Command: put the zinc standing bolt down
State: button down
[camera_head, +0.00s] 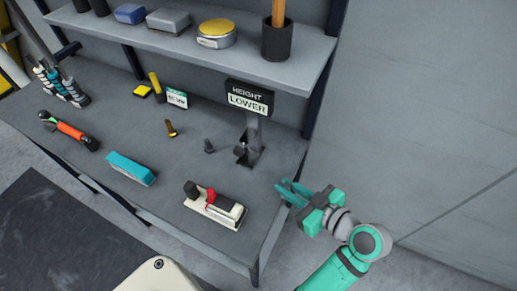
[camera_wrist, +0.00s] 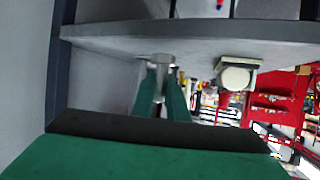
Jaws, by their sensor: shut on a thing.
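My gripper (camera_head: 287,191) is beside the right edge of the workbench in the head view. In the wrist view its green fingers (camera_wrist: 161,100) are shut on a silver-grey bolt with a wide head, the zinc bolt (camera_wrist: 163,60), head toward the top of the picture. In the head view the held bolt is too small to make out. A dark grey bolt (camera_head: 208,146) stands on the bench, and a brass-coloured bolt (camera_head: 171,128) is left of it.
The workbench (camera_head: 185,170) has a shelf (camera_head: 215,60) above its back. A sign reading HEIGHT LOWER (camera_head: 249,97) stands near the right. A cream block with a red lever (camera_head: 215,204) is in front, a teal block (camera_head: 131,168) to its left. Bare bench lies between.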

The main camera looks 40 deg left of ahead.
jog(key=shift+w+a, duration=0.2)
jog(key=shift+a, duration=0.1)
jog(key=a, duration=0.4)
jog(key=w+a, duration=0.1)
jog(key=a, duration=0.9)
jog(key=shift+w+a, duration=0.15)
jog(key=shift+a, duration=0.05)
jog(key=x, duration=0.3)
jog(key=shift+a+r, duration=0.1)
jog(key=shift+r, duration=0.1)
jog(key=shift+f, duration=0.35)
jog(key=shift+f, duration=0.1)
jog(key=c, duration=2)
grip_release()
jog(key=v, duration=1.2)
